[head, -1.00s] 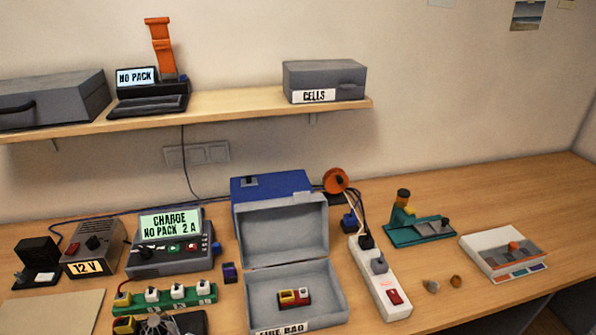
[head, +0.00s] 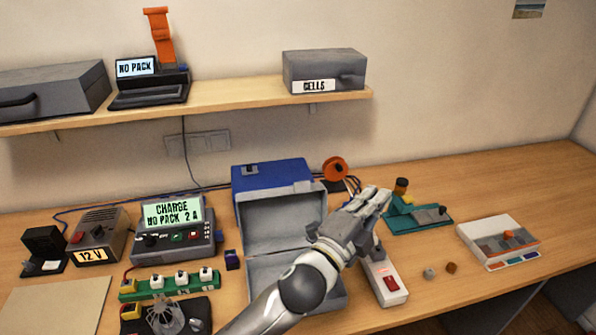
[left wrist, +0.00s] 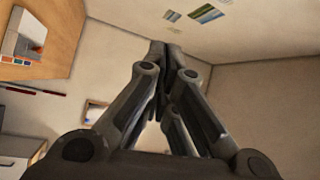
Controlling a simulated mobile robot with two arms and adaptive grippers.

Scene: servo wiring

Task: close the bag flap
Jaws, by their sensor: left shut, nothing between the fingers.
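The grey fire bag (head: 262,279) stands on the bench with its flap (head: 283,228) raised, showing the grey inside and a blue outer top. My left gripper (head: 380,197) is shut and empty, above the power strip to the right of the flap. In the left wrist view its fingers (left wrist: 172,52) are together with nothing between them. My right gripper is not in view.
The white power strip (head: 391,291) lies right of the bag, partly behind my gripper. A charger (head: 172,240) and a green board (head: 170,285) stand left. A teal stand with a figure (head: 418,219) and a white tray (head: 497,236) are right. A shelf (head: 230,104) runs above.

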